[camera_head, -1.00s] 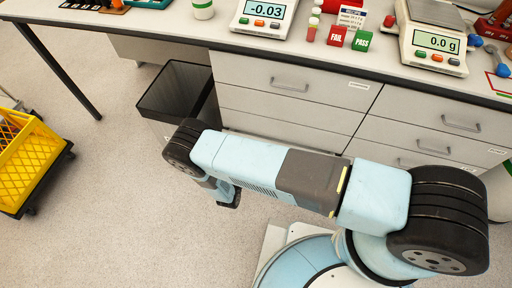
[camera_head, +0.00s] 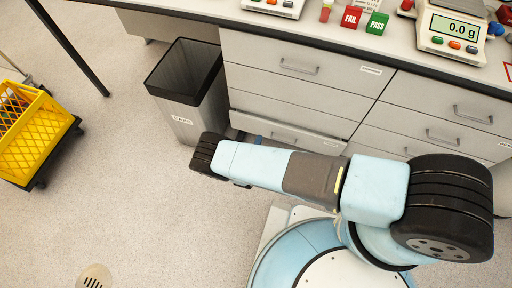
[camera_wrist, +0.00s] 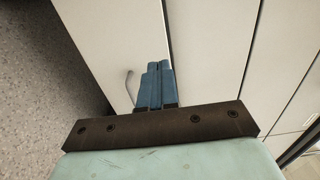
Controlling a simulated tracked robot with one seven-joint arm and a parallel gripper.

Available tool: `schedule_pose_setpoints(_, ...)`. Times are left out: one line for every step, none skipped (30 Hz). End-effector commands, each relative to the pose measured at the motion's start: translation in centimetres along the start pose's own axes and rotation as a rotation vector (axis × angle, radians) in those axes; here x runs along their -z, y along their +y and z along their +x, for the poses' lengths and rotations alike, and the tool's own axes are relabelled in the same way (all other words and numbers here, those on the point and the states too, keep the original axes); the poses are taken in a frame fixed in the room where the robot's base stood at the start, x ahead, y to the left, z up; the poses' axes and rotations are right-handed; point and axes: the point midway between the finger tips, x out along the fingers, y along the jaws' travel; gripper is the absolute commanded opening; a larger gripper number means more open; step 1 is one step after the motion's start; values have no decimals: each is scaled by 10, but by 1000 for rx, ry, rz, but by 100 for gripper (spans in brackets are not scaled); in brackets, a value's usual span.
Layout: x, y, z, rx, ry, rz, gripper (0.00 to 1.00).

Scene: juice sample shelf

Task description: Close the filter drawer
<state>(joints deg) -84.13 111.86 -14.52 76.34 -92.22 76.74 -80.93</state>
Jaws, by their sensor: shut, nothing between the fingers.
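The lowest drawer (camera_head: 318,142) of the left drawer bank looks to stand slightly out from the cabinet; its label is too small to read, so I cannot confirm it is the filter drawer. In the wrist view, a pale drawer front (camera_wrist: 105,35) with a thin handle (camera_wrist: 130,88) lies left of a dark gap. My gripper (camera_wrist: 158,66) is shut and empty, its blue fingers pointing at the pale fronts beside the handle. I cannot tell whether the fingertips touch. In the head view my arm hides most of the gripper.
A dark-rimmed bin (camera_head: 183,105) stands left of the drawers, close to my arm. A yellow crate (camera_head: 35,130) on a wheeled base is at the far left. Scales and a red FAIL block (camera_head: 351,17) are on the counter.

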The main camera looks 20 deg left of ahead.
Motion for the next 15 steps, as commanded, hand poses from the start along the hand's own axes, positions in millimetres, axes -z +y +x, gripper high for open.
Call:
schedule_pose_setpoints(1, 0, 10, 1, 3, 1, 0)
schedule_pose_setpoints(1, 0, 15, 1, 2, 1, 0)
schedule_pose_setpoints(1, 0, 22, 1, 2, 1, 0)
schedule_pose_setpoints(1, 0, 27, 1, 2, 0, 0)
schedule_pose_setpoints(1, 0, 32, 1, 2, 0, 0)
schedule_pose_setpoints(1, 0, 39, 0, 3, 1, 0)
schedule_pose_setpoints(0, 0, 43, 0, 2, 1, 0)
schedule_pose_setpoints(0, 0, 47, 0, 1, 2, 0)
schedule_pose_setpoints(0, 0, 52, 0, 0, 1, 0)
schedule_pose_setpoints(0, 0, 56, 0, 0, 1, 0)
schedule_pose_setpoints(0, 0, 59, 0, 1, 1, 0)
schedule_pose_setpoints(0, 0, 63, 0, 1, 2, 0)
schedule_pose_setpoints(0, 0, 65, 0, 0, 2, 0)
schedule_pose_setpoints(-1, 0, 68, 0, -1, 2, 0)
schedule_pose_setpoints(-1, 0, 70, 0, -1, 2, 0)
